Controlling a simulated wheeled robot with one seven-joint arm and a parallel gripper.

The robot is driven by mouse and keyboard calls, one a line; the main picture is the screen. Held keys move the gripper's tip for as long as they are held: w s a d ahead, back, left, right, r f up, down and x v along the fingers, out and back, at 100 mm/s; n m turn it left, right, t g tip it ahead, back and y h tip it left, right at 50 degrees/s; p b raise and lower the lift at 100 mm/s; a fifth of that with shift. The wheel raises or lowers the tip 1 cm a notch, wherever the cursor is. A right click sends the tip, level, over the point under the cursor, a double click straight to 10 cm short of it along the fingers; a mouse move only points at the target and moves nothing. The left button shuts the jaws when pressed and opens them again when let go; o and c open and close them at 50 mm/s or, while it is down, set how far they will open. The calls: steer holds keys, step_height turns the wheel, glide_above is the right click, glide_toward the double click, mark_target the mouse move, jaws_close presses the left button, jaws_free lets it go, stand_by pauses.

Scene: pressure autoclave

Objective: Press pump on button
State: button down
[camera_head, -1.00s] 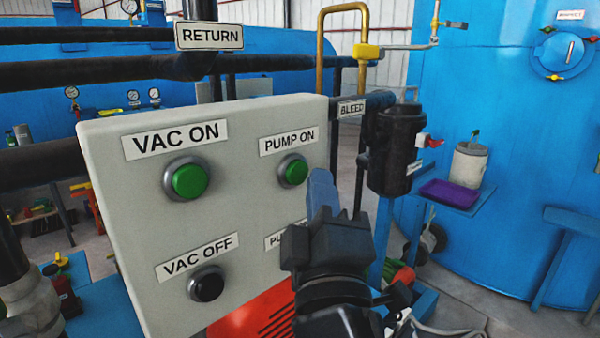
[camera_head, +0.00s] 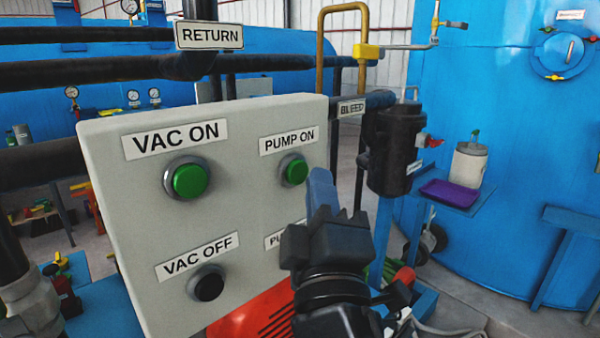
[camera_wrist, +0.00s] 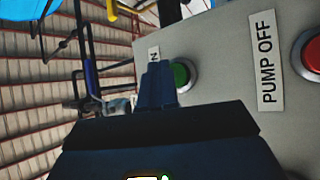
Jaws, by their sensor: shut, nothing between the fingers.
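The green pump on button (camera_head: 293,171) sits under the "PUMP ON" label (camera_head: 289,140) at the upper right of the grey control panel (camera_head: 240,215). It also shows in the wrist view (camera_wrist: 181,75), just right of my fingertips. My gripper (camera_head: 321,180) is shut and empty, with its blue fingers just right of the button in the head view. In the wrist view my fingers (camera_wrist: 156,78) cover part of the label and the button's left edge. I cannot tell whether they touch the button.
The panel also carries the green vac on button (camera_head: 190,181) and the black vac off button (camera_head: 206,284). The red pump off button (camera_wrist: 313,54) shows in the wrist view; my gripper hides it in the head view. A black bleed canister (camera_head: 393,150) stands right of the panel.

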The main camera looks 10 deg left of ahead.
steer(key=shift+w+a, duration=0.25)
steer(key=shift+a, duration=0.1)
